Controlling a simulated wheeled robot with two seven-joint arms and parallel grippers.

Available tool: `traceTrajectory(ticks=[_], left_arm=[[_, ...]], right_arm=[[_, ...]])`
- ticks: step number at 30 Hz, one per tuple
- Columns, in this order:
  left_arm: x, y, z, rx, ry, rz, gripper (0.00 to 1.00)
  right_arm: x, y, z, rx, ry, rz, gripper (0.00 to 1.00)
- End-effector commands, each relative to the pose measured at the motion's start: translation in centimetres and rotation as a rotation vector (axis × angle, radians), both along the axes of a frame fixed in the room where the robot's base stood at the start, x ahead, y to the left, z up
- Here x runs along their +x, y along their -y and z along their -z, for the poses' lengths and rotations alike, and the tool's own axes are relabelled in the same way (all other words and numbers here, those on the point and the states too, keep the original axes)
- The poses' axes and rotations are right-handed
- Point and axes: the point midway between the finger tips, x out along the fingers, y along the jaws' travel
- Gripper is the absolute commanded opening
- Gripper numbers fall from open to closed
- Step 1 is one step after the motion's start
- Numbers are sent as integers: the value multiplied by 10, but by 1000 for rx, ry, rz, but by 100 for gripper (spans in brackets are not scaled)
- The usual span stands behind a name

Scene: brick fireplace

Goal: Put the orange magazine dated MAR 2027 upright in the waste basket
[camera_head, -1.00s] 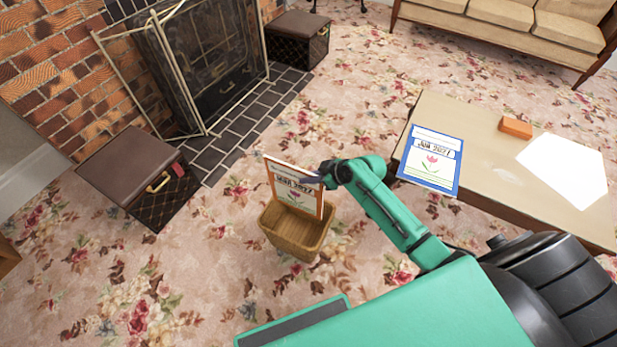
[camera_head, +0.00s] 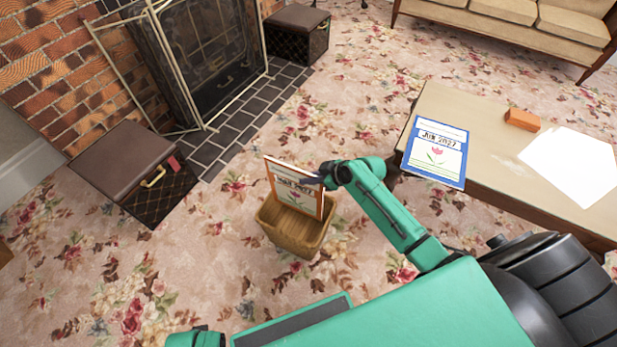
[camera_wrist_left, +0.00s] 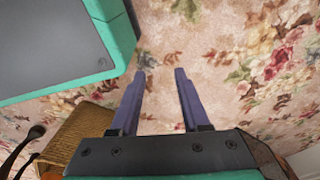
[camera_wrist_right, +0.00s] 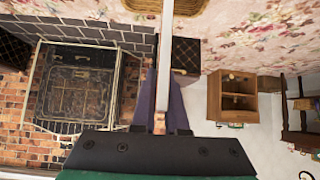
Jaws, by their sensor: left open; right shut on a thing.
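The orange-edged magazine marked MAR 2027 (camera_head: 292,187) stands nearly upright over the mouth of the wicker waste basket (camera_head: 293,240). Its lower edge shows at the opening, but I cannot tell whether it touches the basket. My right gripper (camera_head: 326,176) is shut on the magazine's upper right edge. In the right wrist view the magazine (camera_wrist_right: 166,40) shows edge-on between the fingers (camera_wrist_right: 161,100). My left gripper (camera_wrist_left: 160,75) is open and empty above the carpet. The basket (camera_wrist_left: 85,135) also shows at lower left in the left wrist view.
A low table (camera_head: 490,155) at right holds a blue magazine marked JUN 2027 (camera_head: 437,152), an orange block (camera_head: 522,119) and white paper (camera_head: 572,165). A patterned brown box (camera_head: 135,175) stands left by the fireplace screen (camera_head: 205,65). The carpet around the basket is clear.

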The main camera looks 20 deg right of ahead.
Motion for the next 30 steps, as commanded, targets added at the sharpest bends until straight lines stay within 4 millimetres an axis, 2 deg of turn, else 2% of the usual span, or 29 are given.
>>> traceTrajectory(ticks=[15, 30], left_arm=[[35, 12, -34, -16, 13, -5, 46], [53, 24, -78, -36, 23, 4, 46]], right_arm=[[1, 0, 31, 0, 2, 0, 0], [1, 0, 56, 1, 3, 0, 0]])
